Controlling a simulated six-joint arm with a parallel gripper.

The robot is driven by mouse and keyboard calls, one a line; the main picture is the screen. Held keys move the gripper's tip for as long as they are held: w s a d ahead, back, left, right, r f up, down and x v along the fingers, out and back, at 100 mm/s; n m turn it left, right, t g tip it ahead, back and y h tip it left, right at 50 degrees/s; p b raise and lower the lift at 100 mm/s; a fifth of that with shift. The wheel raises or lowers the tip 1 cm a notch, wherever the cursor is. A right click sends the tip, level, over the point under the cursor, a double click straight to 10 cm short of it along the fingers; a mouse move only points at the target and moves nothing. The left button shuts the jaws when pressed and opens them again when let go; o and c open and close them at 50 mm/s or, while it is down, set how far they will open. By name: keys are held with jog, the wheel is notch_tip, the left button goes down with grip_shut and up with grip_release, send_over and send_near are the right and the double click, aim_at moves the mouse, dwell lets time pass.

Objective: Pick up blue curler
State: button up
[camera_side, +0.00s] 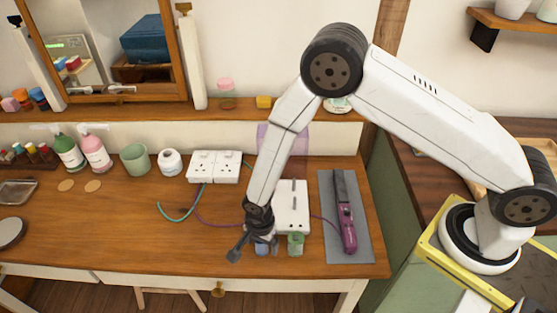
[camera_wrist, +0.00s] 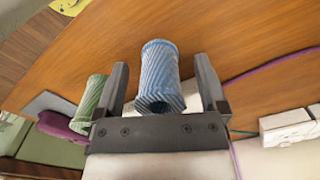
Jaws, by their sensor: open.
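The blue curler (camera_wrist: 158,70), a ribbed hollow tube, lies between the two fingers of my open gripper (camera_wrist: 162,64) in the wrist view. A gap shows on each side of it, with no clear contact. In the side view my gripper (camera_side: 248,250) is low over the desk's front part, and the blue curler (camera_side: 263,248) shows just beside it, partly hidden. A green curler (camera_side: 296,244) stands close to the right of it. The green curler also shows left of my gripper in the wrist view (camera_wrist: 90,100).
A white slotted box (camera_side: 292,208) stands behind the curlers. A purple styling tool (camera_side: 346,215) lies on a grey mat (camera_side: 362,235) to the right. White sockets (camera_side: 213,168) with cables are behind. The desk's left middle (camera_side: 110,230) is clear.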

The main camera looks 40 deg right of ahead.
grip_shut()
jog(key=shift+r, duration=0.2)
jog(key=shift+r, duration=0.9)
jog(key=s+d+r, duration=0.5)
jog(key=s+r, duration=0.5)
jog(key=s, duration=0.3)
jog(key=shift+r, duration=0.4)
